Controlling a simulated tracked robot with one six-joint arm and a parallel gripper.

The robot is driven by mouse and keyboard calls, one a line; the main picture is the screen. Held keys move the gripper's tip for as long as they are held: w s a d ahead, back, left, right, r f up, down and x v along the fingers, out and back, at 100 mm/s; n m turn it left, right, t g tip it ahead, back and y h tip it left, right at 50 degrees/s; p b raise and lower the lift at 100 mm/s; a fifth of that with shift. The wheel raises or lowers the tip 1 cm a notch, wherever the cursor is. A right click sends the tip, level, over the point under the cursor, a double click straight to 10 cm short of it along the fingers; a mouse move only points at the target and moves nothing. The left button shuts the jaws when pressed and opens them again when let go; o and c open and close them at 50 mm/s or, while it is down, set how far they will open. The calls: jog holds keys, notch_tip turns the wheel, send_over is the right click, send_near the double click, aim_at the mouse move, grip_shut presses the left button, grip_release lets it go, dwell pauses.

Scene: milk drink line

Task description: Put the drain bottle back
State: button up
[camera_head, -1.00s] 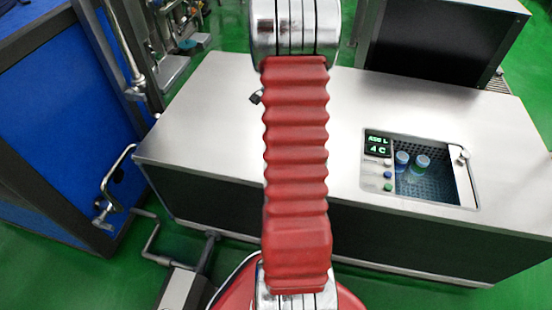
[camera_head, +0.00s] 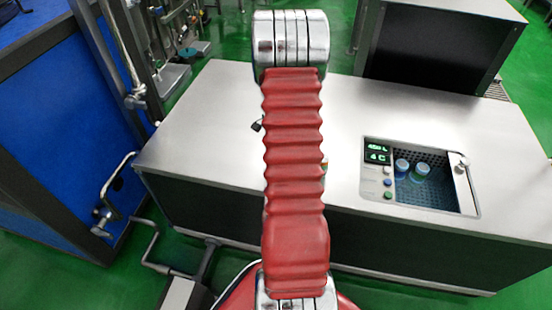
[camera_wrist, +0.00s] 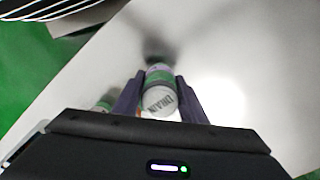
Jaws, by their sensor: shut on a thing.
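The drain bottle (camera_wrist: 160,98) has a white cap marked DRAIN and a green band. In the wrist view it sits between the two dark fingers of my gripper (camera_wrist: 160,76), which is shut on it. Below it is the pale steel top; I cannot tell whether the bottle touches it. A second bottle with a green part (camera_wrist: 103,106) shows just left of the left finger, mostly hidden. In the head view my red arm hides the gripper and the drain bottle.
The steel bench (camera_head: 215,115) has a recessed cold well (camera_head: 432,195) at right with two capped bottles (camera_head: 410,170) in it. A small display and buttons sit beside the well. A blue cabinet (camera_head: 65,110) stands at left.

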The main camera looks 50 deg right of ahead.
jog(key=shift+f, duration=1.25)
jog(key=shift+f, duration=0.15)
jog(key=o, duration=1.2)
notch_tip(320, 180, up, 12)
jog(key=shift+r, duration=0.15)
